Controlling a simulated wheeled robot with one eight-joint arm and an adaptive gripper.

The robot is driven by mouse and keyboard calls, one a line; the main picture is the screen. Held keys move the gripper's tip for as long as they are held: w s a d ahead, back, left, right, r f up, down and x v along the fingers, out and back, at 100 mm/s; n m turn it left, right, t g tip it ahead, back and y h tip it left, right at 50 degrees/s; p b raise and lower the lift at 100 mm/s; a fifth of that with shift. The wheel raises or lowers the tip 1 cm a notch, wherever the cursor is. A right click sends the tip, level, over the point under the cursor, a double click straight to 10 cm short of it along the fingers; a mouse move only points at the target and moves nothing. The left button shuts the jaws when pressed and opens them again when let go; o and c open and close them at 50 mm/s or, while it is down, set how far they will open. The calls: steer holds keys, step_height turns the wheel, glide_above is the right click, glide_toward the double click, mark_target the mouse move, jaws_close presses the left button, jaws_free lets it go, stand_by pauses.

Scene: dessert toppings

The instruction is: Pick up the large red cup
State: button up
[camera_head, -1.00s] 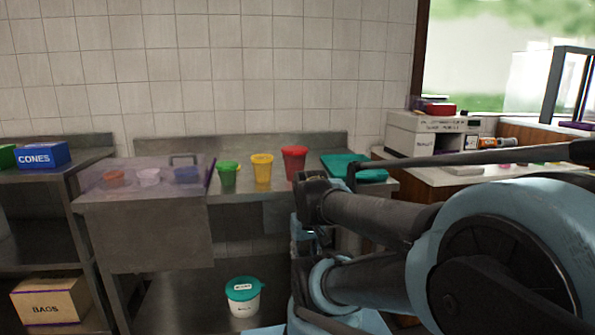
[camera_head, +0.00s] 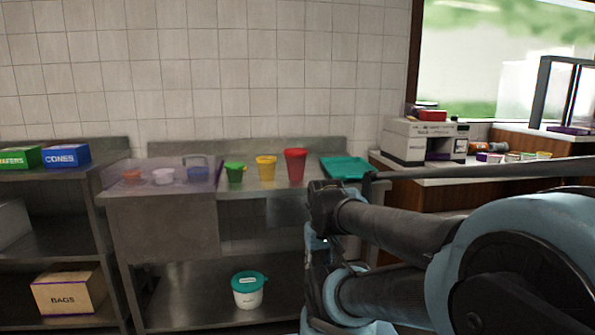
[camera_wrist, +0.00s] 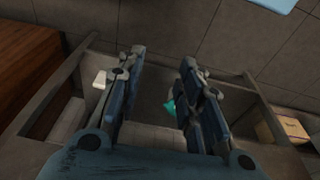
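The large red cup (camera_head: 295,164) stands upright on the steel counter (camera_head: 262,196) in the head view. It is the tallest of three cups in a row, with a yellow cup (camera_head: 266,168) and a green cup (camera_head: 235,172) to its left. My gripper (camera_wrist: 160,70) shows in the wrist view with its two fingers apart and nothing between them. It points down toward the lower shelf and floor, away from the cup. The red cup is not visible in the wrist view. In the head view my arm stands in front of the counter, right of the cup.
A teal tray (camera_head: 345,168) lies right of the red cup. A clear-lidded bin (camera_head: 160,174) with small bowls stands at the left. A white tub with a teal lid (camera_head: 249,290) is on the lower shelf.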

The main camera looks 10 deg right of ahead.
steer(key=o, duration=0.6)
steer(key=shift+s+r, duration=0.25)
steer(key=shift+r, duration=0.05)
steer(key=o, duration=0.8)
steer(key=r, duration=0.1)
steer(key=w+r+m, duration=0.1)
steer(key=r, duration=0.1)
steer(key=shift+w+d+r+m, duration=0.1)
steer(key=shift+w+d+m, duration=0.05)
steer(key=shift+w+m, duration=0.15)
steer(key=shift+o, duration=0.2)
step_height(320, 180, up, 33)
steer(key=m+y, duration=0.2)
steer(key=m, duration=2.4)
glide_above(295, 161)
steer(key=w+d, duration=0.1)
steer(key=d, duration=0.3)
steer(key=x, duration=1.7)
steer(key=shift+w+a+f, duration=0.1)
steer(key=shift+a+f, duration=0.1)
steer(key=shift+f, duration=0.05)
